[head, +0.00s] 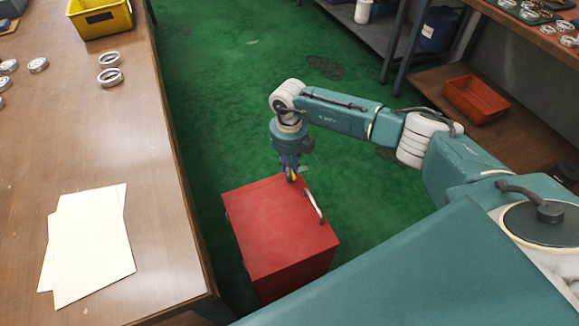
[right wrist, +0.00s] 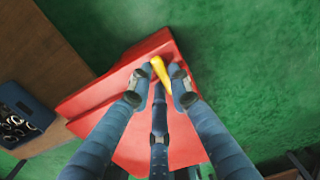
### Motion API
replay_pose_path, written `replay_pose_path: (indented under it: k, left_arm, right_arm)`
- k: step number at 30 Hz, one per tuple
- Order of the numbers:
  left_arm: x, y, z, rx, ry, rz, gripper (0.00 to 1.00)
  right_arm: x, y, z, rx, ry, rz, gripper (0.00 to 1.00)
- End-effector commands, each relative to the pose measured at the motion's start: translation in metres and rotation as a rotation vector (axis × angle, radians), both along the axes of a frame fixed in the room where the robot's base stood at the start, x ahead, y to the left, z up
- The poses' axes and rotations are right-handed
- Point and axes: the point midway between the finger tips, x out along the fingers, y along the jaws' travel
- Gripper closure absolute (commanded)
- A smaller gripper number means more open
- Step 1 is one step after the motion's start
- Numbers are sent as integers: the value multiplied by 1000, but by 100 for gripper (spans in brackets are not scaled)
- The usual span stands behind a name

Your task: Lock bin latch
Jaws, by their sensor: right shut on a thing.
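The red bin (head: 272,235) stands on the green floor beside the wooden table, with its lid down. A metal handle (head: 314,205) runs along its right side. A small yellow latch (right wrist: 161,75) sits at the bin's far edge. It also shows as a small yellow bit in the head view (head: 293,177). My right gripper (head: 290,170) reaches down onto that edge and is shut on the latch. In the right wrist view its fingers (right wrist: 158,88) lie around the latch, which sticks out past the fingertips. My left gripper is not in view.
The wooden table (head: 150,210) on the left bears papers (head: 92,245), bearing rings (head: 110,77) and a yellow bin (head: 100,17). Shelving on the right holds a red-orange tray (head: 476,100). The green floor (head: 215,75) beyond the bin is clear.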

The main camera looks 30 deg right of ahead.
Motion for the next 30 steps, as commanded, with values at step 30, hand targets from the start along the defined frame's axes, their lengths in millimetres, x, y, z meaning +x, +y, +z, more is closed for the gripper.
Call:
replay_pose_path:
  k: [30]
  left_arm:
    - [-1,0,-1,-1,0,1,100]
  right_arm:
    - [2,0,15,2,-4,-10,62]
